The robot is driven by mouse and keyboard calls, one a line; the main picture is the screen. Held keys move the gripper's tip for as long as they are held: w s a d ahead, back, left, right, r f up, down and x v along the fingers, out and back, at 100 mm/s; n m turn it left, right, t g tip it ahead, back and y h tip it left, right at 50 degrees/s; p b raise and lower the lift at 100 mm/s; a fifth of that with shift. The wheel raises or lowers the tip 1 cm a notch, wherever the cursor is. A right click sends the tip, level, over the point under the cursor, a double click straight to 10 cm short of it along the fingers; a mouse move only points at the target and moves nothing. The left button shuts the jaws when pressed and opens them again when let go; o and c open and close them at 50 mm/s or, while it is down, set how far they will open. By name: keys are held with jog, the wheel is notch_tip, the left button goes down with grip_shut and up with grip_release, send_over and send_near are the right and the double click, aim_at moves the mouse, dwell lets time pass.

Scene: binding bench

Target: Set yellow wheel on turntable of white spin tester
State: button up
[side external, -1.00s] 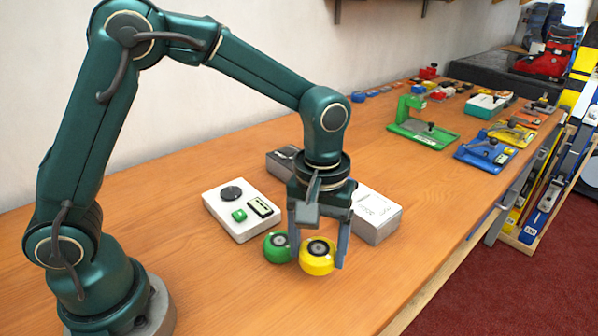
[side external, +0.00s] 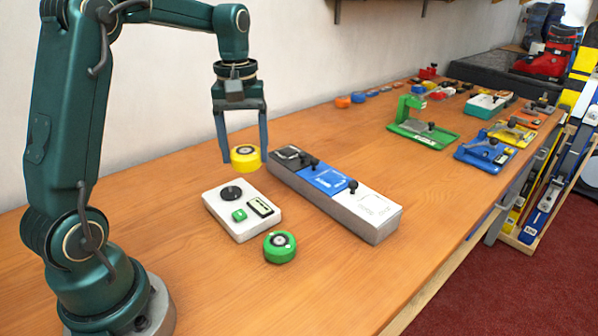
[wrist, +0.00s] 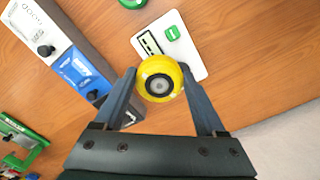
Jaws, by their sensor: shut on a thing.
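My gripper (side external: 243,160) is shut on the yellow wheel (side external: 245,154), which has a dark hub and hangs level between the two fingers above the bench. The wheel also shows between the fingertips in the wrist view (wrist: 146,92). The white spin tester (side external: 214,211) lies flat on the bench, with a black round turntable (side external: 231,193), a green button and a small display. In the side view the wheel appears above and just beyond the bare turntable. In the wrist view the wheel covers part of the tester (wrist: 193,68), and the turntable is hidden.
A green wheel (side external: 280,247) sits on the bench in front of the tester. A long box (side external: 372,230) with grey, blue and white sections and black knobs stands to the right. A green fixture (side external: 424,132) and other tools are farther back.

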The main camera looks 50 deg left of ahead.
jog(key=s+a+n, duration=0.1)
jog(key=a+n, duration=0.1)
jog(key=a, duration=0.4)
jog(key=shift+s+d+f, duration=0.1)
jog(key=shift+f, duration=1.5)
jog(key=shift+s+f, duration=0.1)
jog(key=shift+f, duration=1.5)
jog(key=shift+f, duration=1.05)
jog(key=o, duration=1.4)
jog(key=shift+r, duration=0.1)
notch_tip(320, 180, up, 11)
jog(key=shift+r, duration=0.15)
